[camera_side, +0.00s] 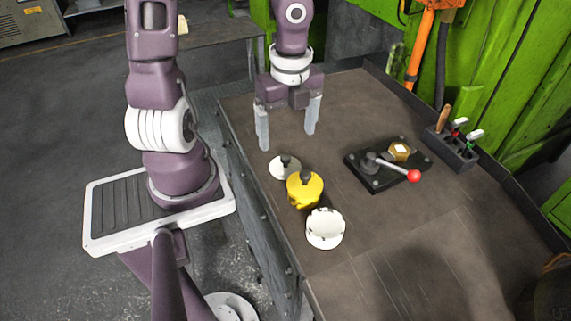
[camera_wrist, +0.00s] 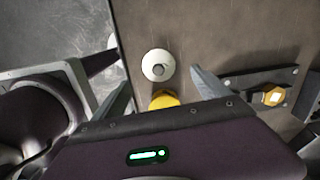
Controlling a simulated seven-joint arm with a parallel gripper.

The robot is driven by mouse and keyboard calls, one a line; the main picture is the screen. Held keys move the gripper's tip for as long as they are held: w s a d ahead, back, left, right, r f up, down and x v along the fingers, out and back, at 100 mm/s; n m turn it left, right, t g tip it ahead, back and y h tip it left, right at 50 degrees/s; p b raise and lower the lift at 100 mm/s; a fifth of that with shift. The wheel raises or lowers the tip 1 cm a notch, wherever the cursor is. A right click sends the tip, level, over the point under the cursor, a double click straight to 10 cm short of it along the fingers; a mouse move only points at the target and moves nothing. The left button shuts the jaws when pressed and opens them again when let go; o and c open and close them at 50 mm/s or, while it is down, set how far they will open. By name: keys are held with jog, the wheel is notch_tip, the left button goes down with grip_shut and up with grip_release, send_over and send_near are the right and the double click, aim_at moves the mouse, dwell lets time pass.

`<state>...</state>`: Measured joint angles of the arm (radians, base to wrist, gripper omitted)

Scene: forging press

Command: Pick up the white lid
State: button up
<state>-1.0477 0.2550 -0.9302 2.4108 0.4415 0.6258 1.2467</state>
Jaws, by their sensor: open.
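The white lid (camera_side: 279,171) lies on the brown table near its left edge, a round disc with a dark knob on top. In the wrist view the white lid (camera_wrist: 151,67) lies ahead of the gap between my fingers. My gripper (camera_side: 288,140) is open and empty, with its two grey fingers pointing down, and it appears above the table just behind the lid in the side view. In the wrist view my gripper (camera_wrist: 160,85) has its fingers spread wide on either side. Nothing is between the fingertips.
A black fixture (camera_side: 374,180) with a red-knobbed lever and a tool holder (camera_side: 452,150) stand to the right.

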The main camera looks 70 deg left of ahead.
aim_at(285, 156)
jog(key=shift+w+f+m+h, duration=0.15)
jog(key=shift+f+m+h, duration=0.15)
jog(key=shift+f+m, duration=0.1)
jog(key=f, duration=0.6)
jog(key=shift+s+f, duration=0.35)
jog(key=shift+f, duration=0.05)
jog(key=c, duration=1.4)
